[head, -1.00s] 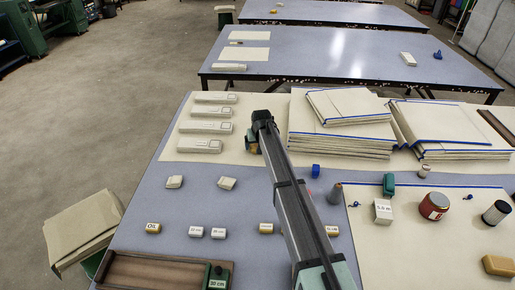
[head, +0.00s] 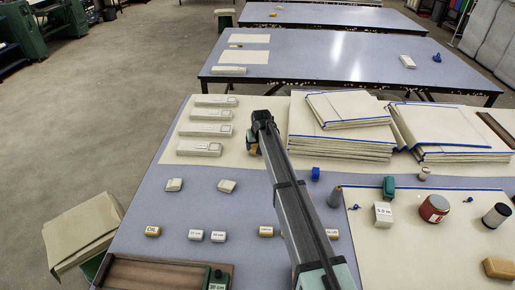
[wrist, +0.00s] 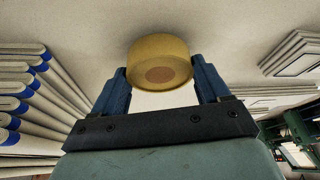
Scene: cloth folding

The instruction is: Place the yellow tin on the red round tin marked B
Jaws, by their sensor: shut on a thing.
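My gripper (wrist: 160,74) is shut on the yellow tin (wrist: 159,50), a short round tin with a brownish disc on the face toward the wrist camera. In the head view my gripper (head: 254,143) is at the far end of my arm, near the left side of the cloth stacks. A bit of the tin shows there, and the arm hides the rest. The red round tin (head: 434,208) stands upright on the cream sheet at the right, well apart from my gripper.
Tall cloth stacks (head: 340,143) with blue edges stand right of my gripper. A white box (head: 383,214), green object (head: 389,187), dark cylinder (head: 496,215) and yellow block (head: 498,268) surround the red tin.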

